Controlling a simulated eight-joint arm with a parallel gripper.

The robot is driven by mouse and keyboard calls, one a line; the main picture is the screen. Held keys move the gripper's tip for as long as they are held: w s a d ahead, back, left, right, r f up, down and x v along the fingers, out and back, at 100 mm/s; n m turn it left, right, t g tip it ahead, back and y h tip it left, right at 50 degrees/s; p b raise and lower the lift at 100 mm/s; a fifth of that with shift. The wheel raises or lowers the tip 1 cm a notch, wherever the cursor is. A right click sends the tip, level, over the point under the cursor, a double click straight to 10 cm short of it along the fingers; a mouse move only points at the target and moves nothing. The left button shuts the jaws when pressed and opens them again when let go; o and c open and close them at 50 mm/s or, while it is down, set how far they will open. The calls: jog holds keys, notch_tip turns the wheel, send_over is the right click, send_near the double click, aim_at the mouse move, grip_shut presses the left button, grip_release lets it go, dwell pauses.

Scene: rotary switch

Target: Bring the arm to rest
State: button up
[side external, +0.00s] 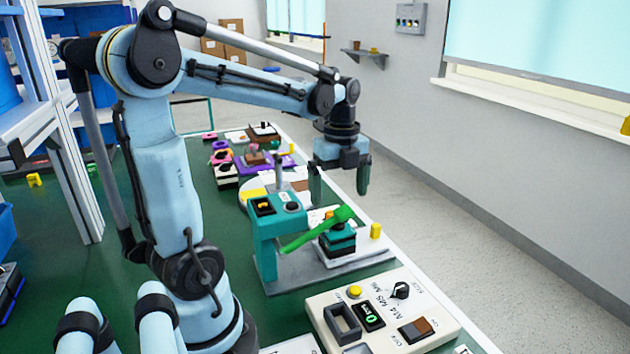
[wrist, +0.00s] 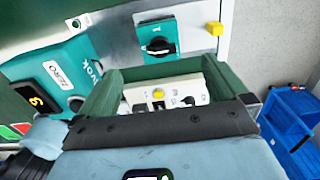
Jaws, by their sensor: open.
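My gripper (side external: 338,196) hangs from the light-blue arm with its fingers pointing down. Its green fingers are spread wide with nothing between them, above and behind the teal rotary switch (side external: 338,241). A bright green lever (side external: 310,232) crosses in front of the switch and hides part of it. In the wrist view my gripper (wrist: 161,72) is also open. The teal rotary switch (wrist: 157,38) shows there beyond the fingers, on a pale plate with a dark knob.
A beige panel (side external: 380,345) with a black knob, yellow button, display and rocker stands at the front. A teal stand (side external: 266,250) is left of the switch. Several small devices crowd the back of the green table. A blue crate (wrist: 292,125) shows at right in the wrist view.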

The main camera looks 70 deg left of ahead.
notch_tip(320, 180, down, 11)
jog(key=shift+r, duration=0.15)
notch_tip(320, 180, up, 16)
jog(key=s+a, duration=0.6)
jog(key=shift+a+r, duration=0.25)
jog(key=shift+r, duration=0.1)
dwell(0.7)
send_over(337, 230)
jog(key=a, duration=0.1)
jog(key=f, duration=0.4)
jog(key=w+f, duration=0.1)
jog(key=f, duration=0.1)
jog(key=shift+a+f, duration=0.2)
jog(key=shift+f, duration=0.1)
jog(key=shift+s+f, duration=0.1)
jog(key=shift+f, duration=0.9)
jog(key=shift+r, duration=0.15)
